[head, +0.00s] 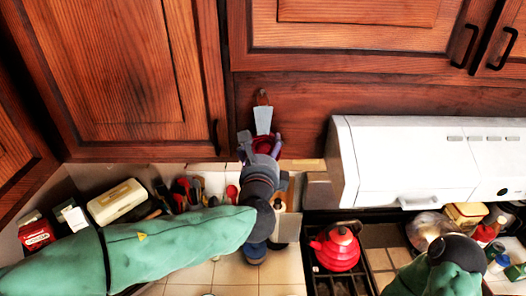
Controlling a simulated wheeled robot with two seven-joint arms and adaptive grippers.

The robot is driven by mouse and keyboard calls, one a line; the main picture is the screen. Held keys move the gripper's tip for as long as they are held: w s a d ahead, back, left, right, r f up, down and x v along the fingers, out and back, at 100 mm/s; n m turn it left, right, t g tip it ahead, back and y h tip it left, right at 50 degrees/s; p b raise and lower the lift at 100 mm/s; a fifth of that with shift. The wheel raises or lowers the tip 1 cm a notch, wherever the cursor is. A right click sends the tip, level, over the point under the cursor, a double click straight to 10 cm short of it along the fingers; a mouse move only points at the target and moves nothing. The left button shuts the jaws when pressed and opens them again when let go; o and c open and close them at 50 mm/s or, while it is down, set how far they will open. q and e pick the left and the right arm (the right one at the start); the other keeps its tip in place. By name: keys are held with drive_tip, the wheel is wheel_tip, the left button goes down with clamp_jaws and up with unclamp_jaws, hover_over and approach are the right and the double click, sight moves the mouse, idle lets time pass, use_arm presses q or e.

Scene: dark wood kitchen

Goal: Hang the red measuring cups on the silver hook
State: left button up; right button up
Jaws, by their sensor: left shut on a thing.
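My left gripper (262,144) is raised in front of the wood panel under the upper cabinets. It is shut on the red measuring cups (267,146), which show as a dark red patch between its fingers, mostly hidden. A grey spatula (263,120) with a wooden handle shows just above the fingers, close to the cups. I cannot make out the silver hook. Of my right arm only green and dark links show at the lower right; its gripper is not visible.
A white range hood (415,160) juts out to the right of my left gripper. A red kettle (336,247) stands on the stove below. A cream box (117,201) and several utensils line the left counter. Jars and packages crowd the far right.

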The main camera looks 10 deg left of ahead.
use_arm(q)
drive_tip(key=o, duration=1.1)
drive_tip(key=shift+c, duration=0.2)
drive_tip(key=s+d+r, duration=0.1)
drive_tip(key=s, duration=1.1)
drive_tip(key=shift+d, duration=0.2)
